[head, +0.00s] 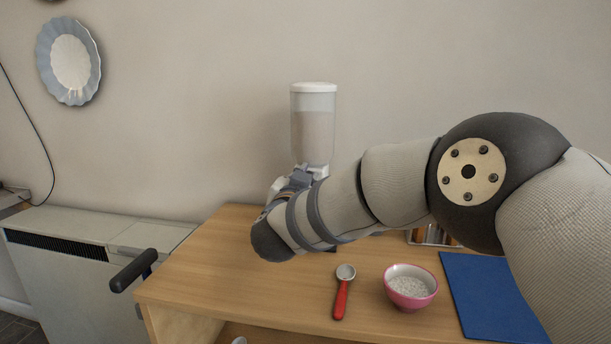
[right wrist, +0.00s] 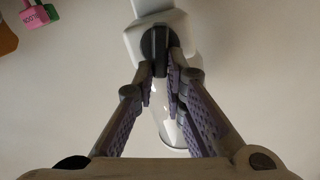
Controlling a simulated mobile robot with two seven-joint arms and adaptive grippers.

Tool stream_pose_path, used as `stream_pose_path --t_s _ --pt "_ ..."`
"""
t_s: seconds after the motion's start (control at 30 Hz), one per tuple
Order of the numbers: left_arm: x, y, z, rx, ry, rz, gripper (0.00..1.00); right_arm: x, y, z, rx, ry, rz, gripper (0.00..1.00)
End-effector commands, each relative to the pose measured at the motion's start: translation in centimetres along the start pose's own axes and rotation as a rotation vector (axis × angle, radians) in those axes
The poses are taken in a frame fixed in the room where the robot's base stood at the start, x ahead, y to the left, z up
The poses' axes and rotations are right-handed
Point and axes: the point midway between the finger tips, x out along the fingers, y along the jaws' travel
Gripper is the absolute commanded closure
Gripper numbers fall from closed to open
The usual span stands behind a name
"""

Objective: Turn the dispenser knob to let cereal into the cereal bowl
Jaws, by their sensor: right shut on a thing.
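The cereal dispenser (head: 313,125), a clear canister with a white lid and white base, stands at the back of the wooden table against the wall. My right gripper (head: 301,179) is at its lower front, partly hidden by my own wrist. In the right wrist view, my right gripper (right wrist: 161,75) is shut on the dark dispenser knob (right wrist: 154,44) on the white housing. A pink bowl (head: 428,300) with pale, grainy contents stands at the front right of the table. My arm hides what is beneath the dispenser outlet. My left gripper is not in view.
A red-handled scoop (head: 340,300) lies left of the bowl. A blue mat (head: 485,295) lies at the right. A small rack (head: 432,237) is partly hidden behind my arm. A pale heater (head: 85,275) stands left of the table (head: 215,270). The table's front left is clear.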

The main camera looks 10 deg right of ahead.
Motion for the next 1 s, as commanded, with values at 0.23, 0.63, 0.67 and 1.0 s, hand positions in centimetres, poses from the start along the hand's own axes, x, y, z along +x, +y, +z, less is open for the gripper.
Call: stream_pose_path --t_s 0.23,0.63,0.67,1.0 --pt "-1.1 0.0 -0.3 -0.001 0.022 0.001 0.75 0.0 0.4 -0.2 0.234 0.000 0.001 1.00" --pt "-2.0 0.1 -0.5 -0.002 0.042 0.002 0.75 0.0 1.0 0.3 0.612 -0.001 0.000 1.00" --pt "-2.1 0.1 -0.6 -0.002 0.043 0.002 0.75 0.0 1.1 0.3 0.641 -0.002 0.001 1.00" --pt "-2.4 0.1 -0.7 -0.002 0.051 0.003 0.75 0.0 1.5 0.8 0.964 -0.002 0.002 1.00"
